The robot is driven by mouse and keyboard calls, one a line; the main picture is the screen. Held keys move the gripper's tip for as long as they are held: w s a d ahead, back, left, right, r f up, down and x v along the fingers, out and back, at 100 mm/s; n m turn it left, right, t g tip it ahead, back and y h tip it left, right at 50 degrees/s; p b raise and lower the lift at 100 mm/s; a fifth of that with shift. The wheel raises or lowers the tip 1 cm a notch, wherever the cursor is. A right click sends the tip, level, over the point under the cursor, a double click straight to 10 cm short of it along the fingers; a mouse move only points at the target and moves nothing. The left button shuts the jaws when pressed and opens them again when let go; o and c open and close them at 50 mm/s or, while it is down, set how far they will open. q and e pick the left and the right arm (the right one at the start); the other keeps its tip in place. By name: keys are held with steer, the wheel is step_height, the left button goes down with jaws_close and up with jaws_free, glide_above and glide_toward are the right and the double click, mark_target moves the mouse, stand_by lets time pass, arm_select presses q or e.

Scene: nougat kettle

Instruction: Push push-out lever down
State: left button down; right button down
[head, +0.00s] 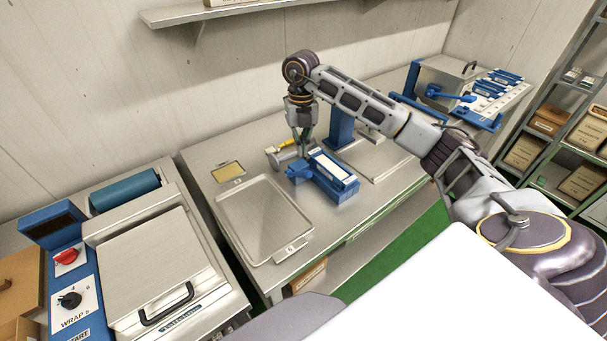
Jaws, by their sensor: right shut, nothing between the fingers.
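My right gripper (303,152) points down over the middle of the steel table, shut and empty. Just below and right of it sits a blue block-like fixture (325,176) with a white strip on top. A grey cylindrical part with a yellow piece (286,143) is just left of the fingers; I cannot tell whether they touch it. A blue upright post (341,126) stands behind the fixture. A blue lever arm (452,95) sticks out from a machine at the back right, away from the gripper. No label shows which part is the push-out lever. My left gripper is out of view.
A shallow steel tray (262,222) lies on the table left of the fixture. A wrapping machine (158,260) with a red knob (67,257) stands at the left. Shelves with boxes (551,119) are at the right. A wall shelf (210,14) hangs above.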

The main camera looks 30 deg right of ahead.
mark_target(303, 174)
steer(key=shift+s+d+m, duration=0.2)
steer(key=shift+s+m, duration=0.05)
steer(key=shift+m, duration=0.25)
steer(key=shift+f, duration=0.25)
steer(key=shift+s+a+f+b, duration=0.1)
steer(key=shift+s+f+b, duration=0.05)
steer(key=shift+f+b, duration=1.1)
steer(key=shift+s+a+f+b, duration=0.1)
steer(key=shift+f+b, duration=0.75)
steer(key=shift+f, duration=0.65)
steer(key=shift+f+b, duration=0.3)
steer(key=shift+f, duration=0.2)
